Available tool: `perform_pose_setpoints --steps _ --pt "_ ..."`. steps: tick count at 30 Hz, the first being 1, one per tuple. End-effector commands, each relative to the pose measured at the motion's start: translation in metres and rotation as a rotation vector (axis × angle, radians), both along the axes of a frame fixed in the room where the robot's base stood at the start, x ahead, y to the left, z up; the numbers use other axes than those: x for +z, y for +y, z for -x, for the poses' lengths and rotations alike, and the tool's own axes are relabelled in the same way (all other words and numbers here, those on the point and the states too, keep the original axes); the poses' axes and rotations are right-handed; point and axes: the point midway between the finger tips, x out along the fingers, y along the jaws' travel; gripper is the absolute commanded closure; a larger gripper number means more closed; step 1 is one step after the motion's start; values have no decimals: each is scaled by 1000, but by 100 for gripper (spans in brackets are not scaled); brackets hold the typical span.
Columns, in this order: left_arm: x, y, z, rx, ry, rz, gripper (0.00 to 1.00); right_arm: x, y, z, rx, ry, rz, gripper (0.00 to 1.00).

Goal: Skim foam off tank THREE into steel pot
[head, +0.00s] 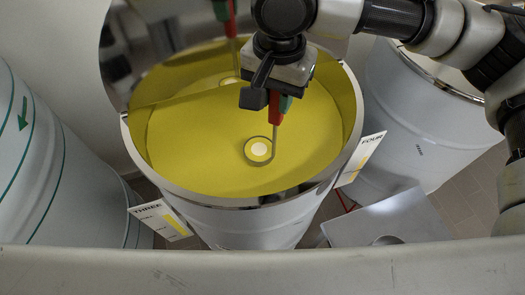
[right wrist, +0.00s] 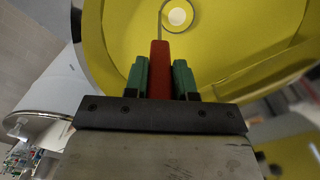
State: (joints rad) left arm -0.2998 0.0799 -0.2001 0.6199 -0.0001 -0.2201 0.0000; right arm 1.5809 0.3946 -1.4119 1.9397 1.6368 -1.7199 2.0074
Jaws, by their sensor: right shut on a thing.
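The tank in the middle (head: 214,205), by the sign THREE (head: 160,218), is white with a shiny rim and bright yellow inside. My right gripper (head: 276,95) is above it, shut on the red handle of a skimmer (head: 276,112). The handle also shows between the green fingertips in the right wrist view (right wrist: 159,70). The skimmer's thin shaft runs down to a grey ring with a pale round patch in its middle, over the yellow. I cannot tell whether the patch is foam, or whether the ring touches the surface. I cannot make out a steel pot for certain. My left gripper is out of view.
A second white tank (head: 420,125) stands at the right, near the sign FOUR (head: 362,158). A white drum with green stripes (head: 30,160) is at the left. A curved mirror-like panel (head: 125,55) rises behind the middle tank. A grey metal surface (head: 400,218) lies low at the right.

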Motion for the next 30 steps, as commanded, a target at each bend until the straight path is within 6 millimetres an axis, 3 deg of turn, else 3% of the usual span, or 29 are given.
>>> perform_pose_setpoints --steps 16,30 --pt "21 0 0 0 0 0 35 35 0 0 0 0 -1 98" --pt "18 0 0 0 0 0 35 61 0 0 0 0 -1 98"
